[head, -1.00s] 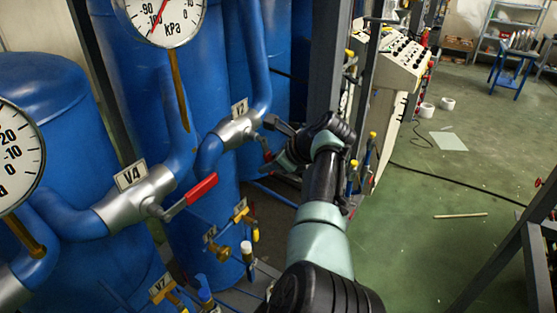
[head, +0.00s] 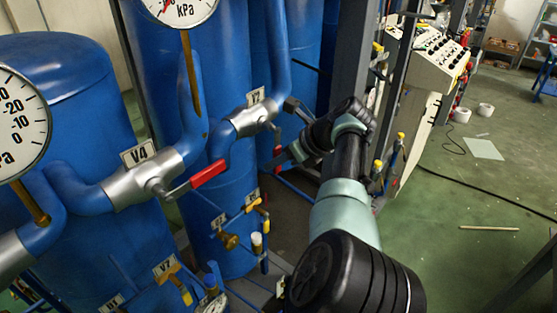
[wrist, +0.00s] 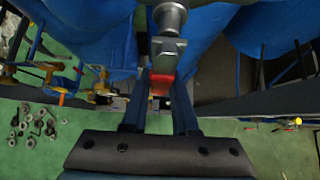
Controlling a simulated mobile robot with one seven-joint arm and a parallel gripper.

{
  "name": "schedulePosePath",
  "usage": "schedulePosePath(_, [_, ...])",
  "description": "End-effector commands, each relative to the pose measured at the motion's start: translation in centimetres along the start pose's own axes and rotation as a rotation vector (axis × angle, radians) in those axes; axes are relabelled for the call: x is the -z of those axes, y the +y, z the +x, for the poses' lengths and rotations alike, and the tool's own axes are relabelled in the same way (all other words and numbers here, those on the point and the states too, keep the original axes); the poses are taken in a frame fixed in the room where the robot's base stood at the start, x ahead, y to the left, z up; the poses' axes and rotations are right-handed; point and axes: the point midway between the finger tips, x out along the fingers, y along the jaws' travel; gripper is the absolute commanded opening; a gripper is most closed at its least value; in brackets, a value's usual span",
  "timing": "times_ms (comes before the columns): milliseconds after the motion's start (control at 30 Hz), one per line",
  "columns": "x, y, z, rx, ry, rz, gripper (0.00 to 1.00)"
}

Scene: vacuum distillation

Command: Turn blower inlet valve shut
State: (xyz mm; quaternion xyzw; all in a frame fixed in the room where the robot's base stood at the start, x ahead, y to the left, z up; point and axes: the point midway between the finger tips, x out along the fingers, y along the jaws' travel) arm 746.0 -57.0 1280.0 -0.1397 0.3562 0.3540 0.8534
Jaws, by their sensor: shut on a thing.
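A silver valve (head: 254,119) sits on a blue pipe in the middle of the head view. Its tag above is too small to read surely. The valve's handle has a red grip (head: 277,152); most of it is hidden by my gripper. My gripper (head: 284,138) is at this handle, to the right of the valve body. In the wrist view the grey valve stem (wrist: 168,22) comes down from the top, and the red grip (wrist: 161,84) lies between the two dark fingers of my gripper (wrist: 159,102). The gripper is shut on the handle.
A nearer valve tagged V4 (head: 137,181) has a red lever (head: 208,174) sticking out to the right. Pressure gauges (head: 18,122) and blue tanks stand at left. Small yellow-handled valves are below. A control panel (head: 440,58) stands right of my arm; green floor (head: 480,195) lies open beyond.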

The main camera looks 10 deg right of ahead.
Motion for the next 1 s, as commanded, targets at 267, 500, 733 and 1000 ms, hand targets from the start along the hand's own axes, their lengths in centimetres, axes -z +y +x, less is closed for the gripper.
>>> schedulePosePath(267, [0.1, 0.1, 0.1, -0.005, 0.001, 0.004, 0.57])
schedulePosePath(500, [0.0, 0.1, 0.1, -0.003, 0.001, 0.001, 0.57])
schedulePosePath(733, [-0.1, 0.0, -0.7, -0.001, 0.000, 0.002, 0.57])
schedulePosePath(1000, [0.1, 0.0, -3.1, 0.002, -0.001, 0.000, 0.57])
